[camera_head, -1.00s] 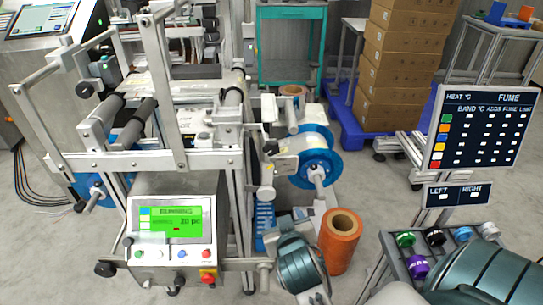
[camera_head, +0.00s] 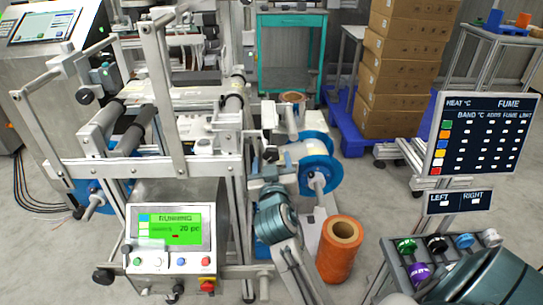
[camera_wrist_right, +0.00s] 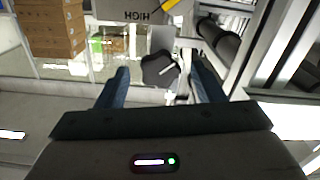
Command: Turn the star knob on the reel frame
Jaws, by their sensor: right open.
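The black star knob (camera_wrist_right: 160,70) shows in the right wrist view, between and beyond the two blue fingers of my right gripper (camera_wrist_right: 160,63). A pale line marks its face. In the head view the knob (camera_head: 271,154) is a small dark shape on the right side of the metal reel frame (camera_head: 238,165). My right gripper (camera_head: 269,173) is open just below it there, partly hidden by its own wrist. I cannot tell whether the fingers touch the knob. My left gripper is not in view.
A grey plate (camera_wrist_right: 140,12) with the word HIGH and a yellow mark is near the knob. Blue reels (camera_head: 320,168) stand right of the frame. An orange spool (camera_head: 340,250) stands on the floor. A control box (camera_head: 172,240) with a green screen is at front left.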

